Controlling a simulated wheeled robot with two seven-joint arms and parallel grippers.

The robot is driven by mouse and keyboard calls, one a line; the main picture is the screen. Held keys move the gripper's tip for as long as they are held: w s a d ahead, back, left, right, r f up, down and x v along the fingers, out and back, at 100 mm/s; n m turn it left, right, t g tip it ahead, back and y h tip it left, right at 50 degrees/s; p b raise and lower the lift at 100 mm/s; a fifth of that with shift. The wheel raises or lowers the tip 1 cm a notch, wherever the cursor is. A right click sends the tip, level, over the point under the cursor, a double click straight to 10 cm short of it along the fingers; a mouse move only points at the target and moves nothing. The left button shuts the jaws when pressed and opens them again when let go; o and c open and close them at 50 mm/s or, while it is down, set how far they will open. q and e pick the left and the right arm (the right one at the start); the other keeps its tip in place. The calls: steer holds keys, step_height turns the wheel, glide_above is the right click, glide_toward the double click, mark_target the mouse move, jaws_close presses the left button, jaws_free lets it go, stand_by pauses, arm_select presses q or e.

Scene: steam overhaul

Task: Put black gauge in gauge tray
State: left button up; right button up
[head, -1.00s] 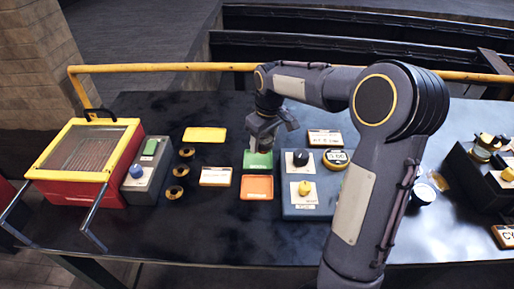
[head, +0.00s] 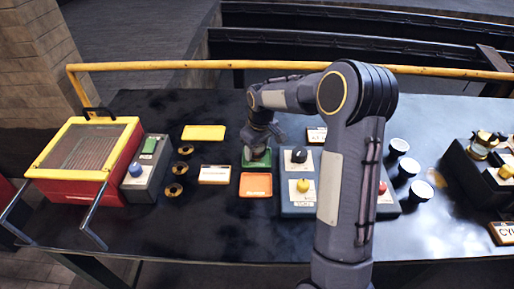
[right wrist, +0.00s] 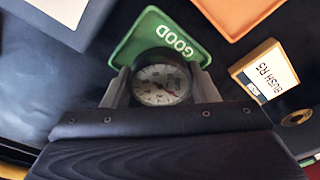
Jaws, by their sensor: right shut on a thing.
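My right gripper (head: 257,149) is over the green tray (head: 256,160) in the head view. In the right wrist view its two fingers (right wrist: 161,88) are shut on a round gauge (right wrist: 160,84) with a dark rim, a white dial and a red needle. The green tray, marked GOOD (right wrist: 172,40), lies directly beyond the gauge. I cannot tell whether the gauge touches it. In the head view the gauge is hidden by the gripper. My left gripper is not in view.
An orange tray (head: 256,185) lies in front of the green one, and a yellow tray (head: 204,132) lies back left. A blue-grey box with knobs (head: 299,206) stands close to the right. Round gauges (head: 408,167) stand farther right. A BUSH card block (head: 215,174) lies left.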

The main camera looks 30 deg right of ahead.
mark_target(260, 149)
steer(key=o, duration=1.1)
steer(key=shift+c, duration=0.2)
step_height(260, 149, up, 12)
steer(key=s, duration=0.1)
steer(key=s+a+r+m+t+y, duration=0.1)
steer(key=s+a+r, duration=0.1)
steer(key=s, duration=0.6)
steer(key=s+a+r+m+t+y, duration=0.1)
steer(key=s+a+r, duration=0.15)
steer(key=s, duration=0.45)
steer(key=s+a+f+m+t, duration=0.1)
steer(key=s+a+f, duration=0.2)
steer(key=s, duration=0.3)
steer(key=s+a+f+m+t+y, duration=0.1)
steer(key=s+a+f, duration=0.1)
steer(key=s+a, duration=0.2)
steer(key=s, duration=0.3)
steer(key=shift+f+m, duration=0.3)
steer(key=shift+f, duration=0.1)
